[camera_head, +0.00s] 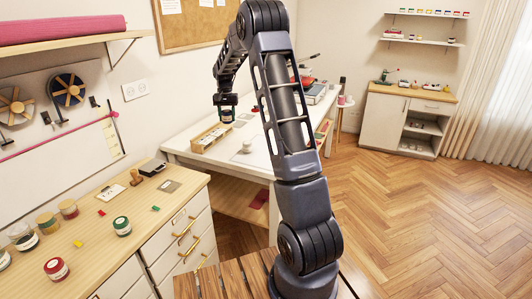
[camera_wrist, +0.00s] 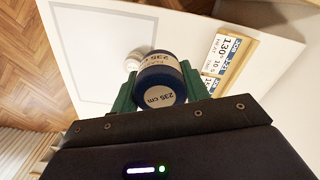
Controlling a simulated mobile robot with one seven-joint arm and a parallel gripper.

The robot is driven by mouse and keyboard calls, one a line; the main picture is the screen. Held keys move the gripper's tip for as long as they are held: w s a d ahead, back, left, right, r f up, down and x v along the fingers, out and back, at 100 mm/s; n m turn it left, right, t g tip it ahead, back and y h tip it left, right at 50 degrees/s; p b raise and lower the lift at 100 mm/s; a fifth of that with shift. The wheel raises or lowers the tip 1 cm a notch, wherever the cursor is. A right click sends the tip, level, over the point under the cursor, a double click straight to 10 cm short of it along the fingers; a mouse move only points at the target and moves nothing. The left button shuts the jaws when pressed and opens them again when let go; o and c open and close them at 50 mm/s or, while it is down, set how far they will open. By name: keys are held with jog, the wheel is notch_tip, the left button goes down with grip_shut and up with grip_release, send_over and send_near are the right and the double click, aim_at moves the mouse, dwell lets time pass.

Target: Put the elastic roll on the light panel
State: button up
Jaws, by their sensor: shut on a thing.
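My gripper (camera_wrist: 158,92) has green fingers and is shut on a dark blue roll, the elastic roll (camera_wrist: 160,70), with a pale label reading "235 cm". In the head view my gripper (camera_head: 226,108) is above the white table, over the wooden tray at its left part. The light panel (camera_wrist: 85,35) is a flat white rectangle with a grey outline on the table. It lies to the left of the held roll in the wrist view. In the head view the panel (camera_head: 262,158) is partly hidden by my arm.
A small white round thing (camera_head: 247,147) stands at the panel. The wooden tray (camera_head: 207,141) holds labelled items, which show in the wrist view (camera_wrist: 222,55). A wooden counter (camera_head: 95,235) with jars is at the left. Books (camera_head: 316,93) lie at the table's far end.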

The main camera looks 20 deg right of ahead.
jog(key=s+d+m, duration=0.3)
jog(key=d+m, duration=0.3)
jog(key=d, duration=1.8)
jog(key=f, duration=0.6)
jog(key=d+f, duration=0.1)
jog(key=f, duration=1.2)
jog(key=shift+s+d+f, duration=0.1)
jog(key=shift+s+d, duration=0.05)
jog(key=shift+s, duration=0.15)
jog(key=shift+f, duration=0.2)
jog(key=o, duration=1)
